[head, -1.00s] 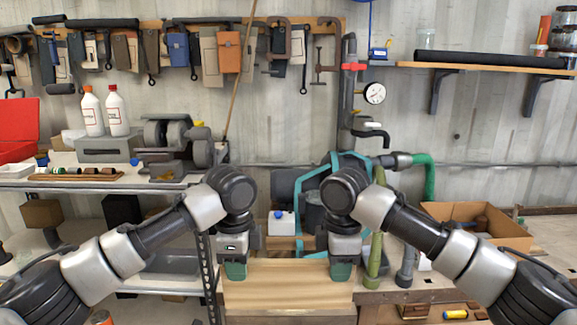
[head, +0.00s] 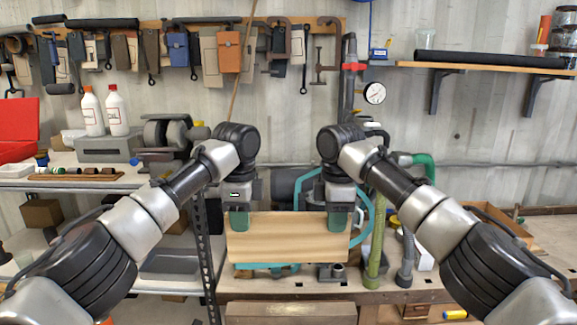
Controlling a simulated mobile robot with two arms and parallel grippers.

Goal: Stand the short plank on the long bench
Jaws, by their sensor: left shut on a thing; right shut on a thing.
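The short plank (head: 288,238) is a light wooden board in the middle of the head view, with its broad grained face towards me and its long side level. My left gripper (head: 239,221) is shut on its upper left part. My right gripper (head: 338,221) is shut on its upper right part. The plank hangs in front of the back part of a wooden bench (head: 440,285) and hides some of it. A strip of bench top shows below the plank's lower edge. I cannot tell whether the plank touches anything.
A teal frame (head: 366,215) stands behind the plank. A green upright hose (head: 374,262) and a grey one (head: 405,262) are close to its right. A pale wooden block (head: 290,313) is below, at the picture's bottom. A metal shelf (head: 150,183) stands left.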

